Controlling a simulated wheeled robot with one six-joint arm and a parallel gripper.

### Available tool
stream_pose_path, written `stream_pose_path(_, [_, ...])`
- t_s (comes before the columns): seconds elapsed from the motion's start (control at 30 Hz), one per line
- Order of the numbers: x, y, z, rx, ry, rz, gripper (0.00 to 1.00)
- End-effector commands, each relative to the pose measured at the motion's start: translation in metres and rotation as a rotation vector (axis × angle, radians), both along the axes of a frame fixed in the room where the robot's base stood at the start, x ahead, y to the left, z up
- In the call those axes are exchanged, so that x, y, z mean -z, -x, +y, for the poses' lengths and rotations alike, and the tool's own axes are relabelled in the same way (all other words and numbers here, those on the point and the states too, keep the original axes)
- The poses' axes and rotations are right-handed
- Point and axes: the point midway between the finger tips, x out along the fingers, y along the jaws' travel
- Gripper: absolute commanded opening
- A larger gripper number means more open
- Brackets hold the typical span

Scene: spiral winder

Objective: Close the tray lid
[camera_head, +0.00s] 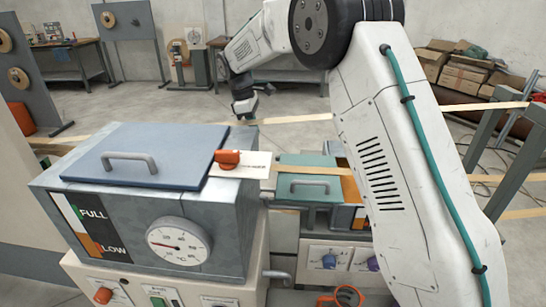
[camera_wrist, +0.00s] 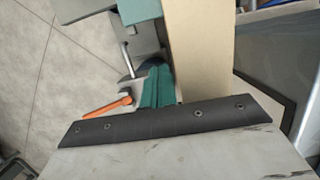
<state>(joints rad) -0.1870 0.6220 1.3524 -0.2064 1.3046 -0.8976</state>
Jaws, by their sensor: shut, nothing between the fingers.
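A teal lid (camera_head: 292,192) with a grey bar handle (camera_head: 309,184) shows right of centre in the head view, on a low unit partly hidden by my arm. A tan strip crosses in front of its upper part. Whether it lies flat or is tilted up is hard to tell. My gripper (camera_head: 245,113) is shut and empty, beyond the grey tank and apart from the teal lid. In the wrist view a teal edge (camera_wrist: 155,87) shows beside an orange rod; I cannot tell which part it is.
A large grey tank (camera_head: 235,215) with a blue handled lid (camera_head: 145,158) and a dial stands at front left. An orange knob (camera_head: 228,158) sits beside that lid. Tan strips (camera_head: 290,120) run across behind. Open floor (camera_head: 200,108) lies farther back, with benches and boxes.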

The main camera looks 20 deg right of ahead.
Motion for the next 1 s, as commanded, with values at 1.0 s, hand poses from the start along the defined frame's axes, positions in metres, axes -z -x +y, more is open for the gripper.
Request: stream_pose_path(1.0, [0.107, 0.016, -0.054, -0.024, 0.004, 0.008, 0.0])
